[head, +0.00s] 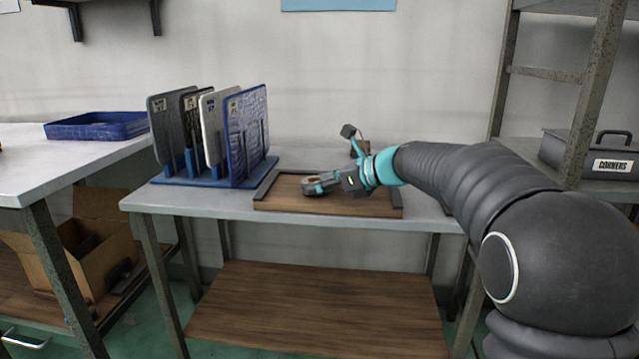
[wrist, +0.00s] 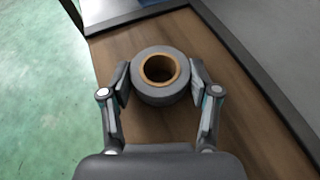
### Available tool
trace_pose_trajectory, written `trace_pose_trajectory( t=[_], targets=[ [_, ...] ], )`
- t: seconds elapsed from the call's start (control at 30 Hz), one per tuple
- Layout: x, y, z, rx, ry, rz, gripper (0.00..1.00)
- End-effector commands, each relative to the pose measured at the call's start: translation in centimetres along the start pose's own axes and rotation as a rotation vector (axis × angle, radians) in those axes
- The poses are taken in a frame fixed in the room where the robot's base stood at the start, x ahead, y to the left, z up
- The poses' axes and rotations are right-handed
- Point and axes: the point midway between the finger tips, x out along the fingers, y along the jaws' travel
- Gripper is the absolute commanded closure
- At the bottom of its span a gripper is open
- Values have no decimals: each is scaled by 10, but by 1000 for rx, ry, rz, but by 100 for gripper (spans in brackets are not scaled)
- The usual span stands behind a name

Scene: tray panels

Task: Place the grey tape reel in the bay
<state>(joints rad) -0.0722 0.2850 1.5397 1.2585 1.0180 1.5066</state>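The grey tape reel (wrist: 160,92), with a brown inner core, sits between the fingers of my gripper (wrist: 160,84) in the wrist view. The finger pads lie against its left and right sides. In the head view the reel (head: 315,181) shows small at the end of my gripper (head: 320,184), above the wooden tray. I cannot tell whether the reel touches the wood. The brown wooden tray (head: 350,208) has dark raised strips along its edges and also fills much of the wrist view (wrist: 225,120). No part is clearly marked as the bay.
A blue rack (head: 205,182) with several upright panels stands left of the tray on the grey table (head: 215,203). A blue bin (head: 97,126) is on the left table. A grey toolbox (head: 590,152) labelled CORNERS sits on the right shelf.

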Motion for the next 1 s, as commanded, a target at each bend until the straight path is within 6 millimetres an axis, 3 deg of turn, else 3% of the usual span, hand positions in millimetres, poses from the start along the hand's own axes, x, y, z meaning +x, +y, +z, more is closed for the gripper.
trace_pose_trajectory(
  t=[0.47, 1.0],
  targets=[
    [-4, 0, 4, 0, 0, -1, 18],
    [-99, 0, 4, 1, 0, -3, 18]
  ],
)
